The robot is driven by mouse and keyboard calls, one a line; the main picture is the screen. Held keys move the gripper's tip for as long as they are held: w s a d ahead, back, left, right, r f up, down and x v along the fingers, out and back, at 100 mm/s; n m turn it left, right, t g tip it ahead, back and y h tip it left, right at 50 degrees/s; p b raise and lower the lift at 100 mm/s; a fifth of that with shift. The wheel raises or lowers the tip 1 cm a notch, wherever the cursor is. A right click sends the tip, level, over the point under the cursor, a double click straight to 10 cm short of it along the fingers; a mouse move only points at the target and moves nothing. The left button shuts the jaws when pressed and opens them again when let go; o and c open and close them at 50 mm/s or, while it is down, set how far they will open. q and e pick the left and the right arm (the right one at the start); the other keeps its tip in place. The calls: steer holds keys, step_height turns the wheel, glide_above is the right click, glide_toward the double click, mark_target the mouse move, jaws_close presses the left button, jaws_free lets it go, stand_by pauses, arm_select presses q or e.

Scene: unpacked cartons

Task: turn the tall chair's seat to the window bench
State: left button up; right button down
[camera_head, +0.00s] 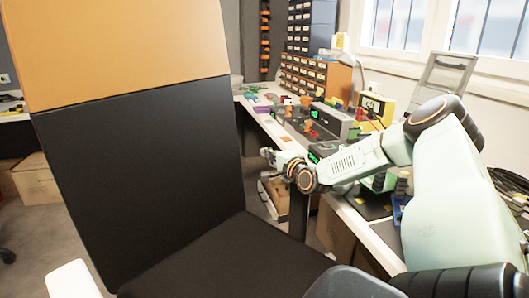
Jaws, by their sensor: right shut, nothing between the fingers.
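The tall chair fills the left side of the view. Its backrest (150,170) is black with an orange upper part (120,45). Its black seat (225,268) is at the bottom middle, and a white armrest (72,280) shows at the lower left. The window bench (262,117) runs along the right under the windows, with a white edge. My right arm reaches in from the right across the bench. My right gripper (271,157) is shut and empty, small in view, just right of the backrest and apart from it. My left gripper is out of view.
The bench is crowded with tools, a grey instrument (333,119), a yellow device (375,108) and small coloured parts. Drawer cabinets (305,72) stand at its far end. Cartons (36,180) sit on the floor at left, others under the bench. Some grey floor is clear at left.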

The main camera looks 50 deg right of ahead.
steer(key=shift+w+d, duration=0.1)
steer(key=shift+d, duration=0.2)
steer(key=shift+w+d, duration=0.1)
steer(key=shift+w, duration=0.5)
